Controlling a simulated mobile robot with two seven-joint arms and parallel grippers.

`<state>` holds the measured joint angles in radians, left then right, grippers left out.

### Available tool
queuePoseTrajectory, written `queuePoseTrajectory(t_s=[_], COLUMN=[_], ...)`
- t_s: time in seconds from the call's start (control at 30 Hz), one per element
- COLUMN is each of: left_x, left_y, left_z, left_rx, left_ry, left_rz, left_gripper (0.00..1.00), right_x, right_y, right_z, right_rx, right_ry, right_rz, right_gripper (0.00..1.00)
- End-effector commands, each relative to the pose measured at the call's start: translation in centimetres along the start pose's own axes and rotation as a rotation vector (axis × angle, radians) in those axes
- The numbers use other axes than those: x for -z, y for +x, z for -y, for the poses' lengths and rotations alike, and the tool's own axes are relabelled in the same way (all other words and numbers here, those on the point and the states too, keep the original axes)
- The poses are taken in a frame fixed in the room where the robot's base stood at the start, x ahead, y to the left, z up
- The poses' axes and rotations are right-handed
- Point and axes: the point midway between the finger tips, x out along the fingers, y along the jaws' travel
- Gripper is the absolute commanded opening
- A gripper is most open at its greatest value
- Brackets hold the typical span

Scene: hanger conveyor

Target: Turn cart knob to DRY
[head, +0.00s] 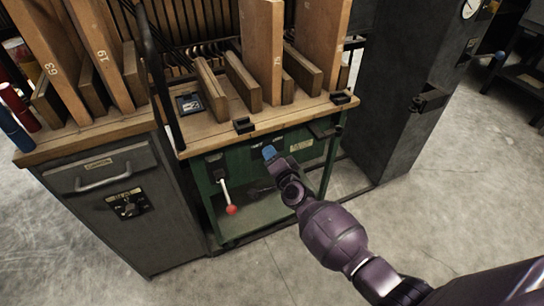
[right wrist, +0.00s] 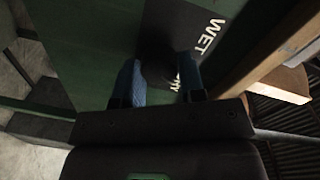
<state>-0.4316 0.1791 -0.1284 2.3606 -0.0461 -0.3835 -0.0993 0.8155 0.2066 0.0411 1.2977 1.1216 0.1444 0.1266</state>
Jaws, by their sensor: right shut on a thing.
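The green cart (head: 238,167) with a wooden top stands in the middle of the head view. My right gripper (head: 269,152) reaches its front panel. In the right wrist view, the blue fingers (right wrist: 160,82) are shut on a dark round knob (right wrist: 156,62), one on each side. The knob sits on a black plate (right wrist: 182,22) with white lettering. WET is readable; a second word, seemingly DRY, is partly hidden by the right-hand finger. Which way the knob points is too dark to tell. The knob is hidden by my gripper in the head view. My left gripper is not in view.
A lever with a red ball (head: 231,210) hangs from the cart front, left of my gripper. A grey cabinet (head: 105,190) with a handle and its own dial stands at left. A dark cabinet (head: 400,75) stands at right. Wooden boards stand on the cart top.

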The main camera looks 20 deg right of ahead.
Motion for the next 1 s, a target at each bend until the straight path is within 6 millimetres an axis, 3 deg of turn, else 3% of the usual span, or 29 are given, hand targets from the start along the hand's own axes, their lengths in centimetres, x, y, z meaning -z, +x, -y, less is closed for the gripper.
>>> queuePoseTrajectory(t_s=[0.4,1.0], left_x=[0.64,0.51], left_y=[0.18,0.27], left_z=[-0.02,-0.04], left_rx=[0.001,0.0], left_ry=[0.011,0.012], left_rz=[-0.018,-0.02], left_gripper=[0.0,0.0], right_x=[-0.09,-0.04], right_y=[-0.06,-0.03], right_z=[-0.22,-0.12], right_rx=[0.0,0.002], right_ry=[0.239,0.294], right_rz=[0.013,0.016], right_gripper=[0.13,0.13])
